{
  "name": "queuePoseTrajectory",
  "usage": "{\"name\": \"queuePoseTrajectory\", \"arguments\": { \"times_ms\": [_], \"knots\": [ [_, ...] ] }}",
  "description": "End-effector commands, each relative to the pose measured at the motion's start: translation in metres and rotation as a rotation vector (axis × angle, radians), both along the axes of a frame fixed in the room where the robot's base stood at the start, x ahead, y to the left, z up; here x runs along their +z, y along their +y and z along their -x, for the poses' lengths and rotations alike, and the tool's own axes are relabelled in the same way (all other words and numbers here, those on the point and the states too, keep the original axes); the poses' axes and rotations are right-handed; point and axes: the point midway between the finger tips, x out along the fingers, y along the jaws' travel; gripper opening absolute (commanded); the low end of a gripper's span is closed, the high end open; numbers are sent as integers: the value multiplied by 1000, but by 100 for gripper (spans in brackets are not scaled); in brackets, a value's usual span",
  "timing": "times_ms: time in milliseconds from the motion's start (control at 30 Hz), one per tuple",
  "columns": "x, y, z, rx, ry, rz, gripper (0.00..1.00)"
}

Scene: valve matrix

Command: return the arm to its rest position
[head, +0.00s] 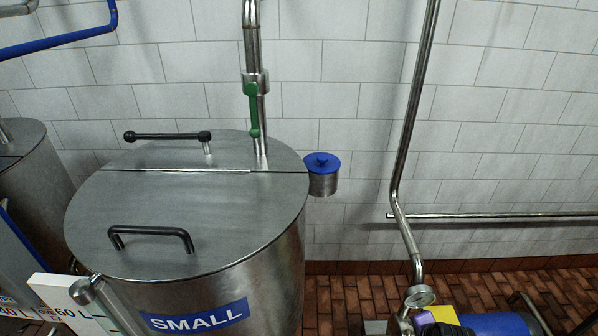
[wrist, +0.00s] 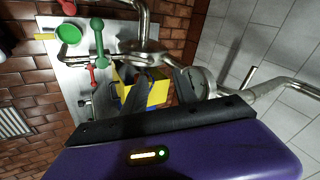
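My gripper (wrist: 154,78) shows in the wrist view, with its purple body across the bottom and two dark fingers reaching up. The fingers stand apart. A yellow box (wrist: 158,93) shows between and behind them; I see no sign that they hold it. In the head view the arm is not clearly in sight. A small purple patch at the bottom right, beside a yellow part (head: 445,314), may be mine, but I cannot tell.
A steel tank marked SMALL (head: 190,225) stands at left. A panel (wrist: 72,65) has green and red valve handles. Blue pump (head: 495,324) is at bottom right.

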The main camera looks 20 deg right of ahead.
Motion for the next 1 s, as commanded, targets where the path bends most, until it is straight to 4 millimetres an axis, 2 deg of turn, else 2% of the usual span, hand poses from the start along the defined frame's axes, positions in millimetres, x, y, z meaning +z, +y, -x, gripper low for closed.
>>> {"name": "queuePoseTrajectory", "arguments": {
  "times_ms": [167,367,567,700,1000],
  "knots": [
    [41,-2,0,212,-129,263,34],
    [90,26,24,442,-241,552,34],
    [148,77,70,652,-345,823,34],
    [190,117,107,763,-413,969,34],
    [278,190,194,917,-530,1152,34]
  ]
}}
